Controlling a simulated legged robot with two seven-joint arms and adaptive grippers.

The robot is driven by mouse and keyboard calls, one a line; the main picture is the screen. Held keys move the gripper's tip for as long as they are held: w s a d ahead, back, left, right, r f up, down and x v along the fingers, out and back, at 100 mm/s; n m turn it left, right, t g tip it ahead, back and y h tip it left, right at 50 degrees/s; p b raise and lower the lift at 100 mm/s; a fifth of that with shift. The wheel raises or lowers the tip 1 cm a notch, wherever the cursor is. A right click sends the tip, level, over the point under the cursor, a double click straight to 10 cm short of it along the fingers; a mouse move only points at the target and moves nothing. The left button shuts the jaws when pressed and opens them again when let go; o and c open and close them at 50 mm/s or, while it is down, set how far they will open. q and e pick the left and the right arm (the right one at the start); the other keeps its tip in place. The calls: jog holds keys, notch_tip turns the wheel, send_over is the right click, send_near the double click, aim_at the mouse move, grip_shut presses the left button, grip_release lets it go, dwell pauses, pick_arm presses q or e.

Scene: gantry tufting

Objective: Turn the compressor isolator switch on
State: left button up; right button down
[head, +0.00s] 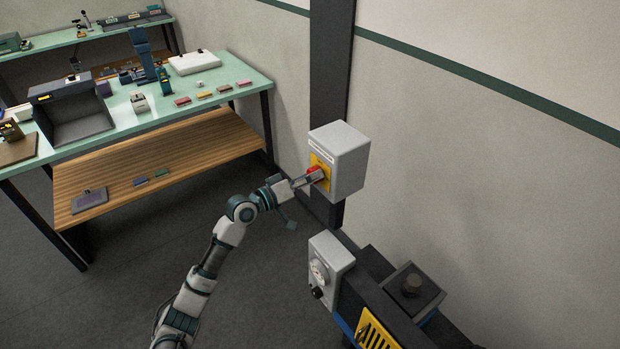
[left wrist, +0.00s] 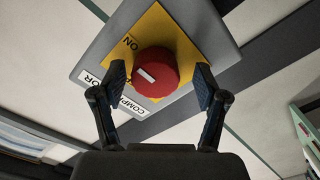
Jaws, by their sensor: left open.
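The compressor isolator is a grey box (head: 345,158) on a dark post, with a yellow plate (head: 319,180) and a red rotary knob (head: 315,173) on its front. A label reading in part "COMPR" and "OR" is partly hidden. My left gripper (head: 309,178) is at the knob; in the left wrist view its open fingers (left wrist: 160,80) stand on either side of it. I cannot tell whether they touch it. My right gripper is not in view.
A green-topped workbench (head: 225,75) with a wooden lower shelf and several small items stands at the left. Below the isolator is a machine with a small grey gauge box (head: 331,262) and a dark block (head: 411,288). The wall is close behind; the floor between is clear.

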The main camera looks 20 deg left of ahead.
pick_arm(q)
jog(key=v, duration=1.2)
jog(key=shift+f, duration=0.15)
jog(key=shift+w, duration=0.1)
